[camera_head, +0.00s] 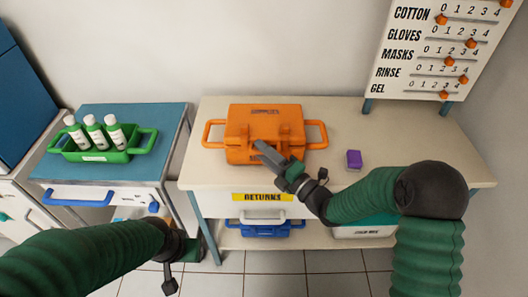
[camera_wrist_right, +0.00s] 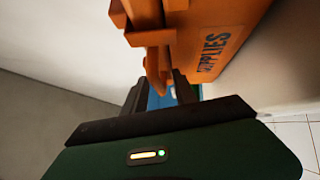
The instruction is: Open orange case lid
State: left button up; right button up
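The orange case (camera_head: 264,124) sits on the cream-topped table with its lid down and a handle at each side. Its front, marked "SUPPLIES", also shows in the right wrist view (camera_wrist_right: 222,38). My right gripper (camera_head: 266,152) is at the case's front, near a front latch. In the right wrist view my right gripper (camera_wrist_right: 160,90) has its fingers apart, with an orange latch piece (camera_wrist_right: 154,68) at or between the tips; I cannot tell whether they touch it. My left gripper (camera_head: 182,248) hangs low in front of the furniture, and its fingers are not clear.
A purple block (camera_head: 353,159) lies on the table right of the case. A green caddy (camera_head: 98,152) with white bottles stands on the blue-topped cart (camera_head: 150,115) at left. A slider board (camera_head: 440,50) stands behind at right. A blue bin (camera_head: 262,231) sits below the table.

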grip_shut()
jog(key=shift+s+f, duration=0.1)
jog(key=shift+f, duration=0.05)
dwell(1.1)
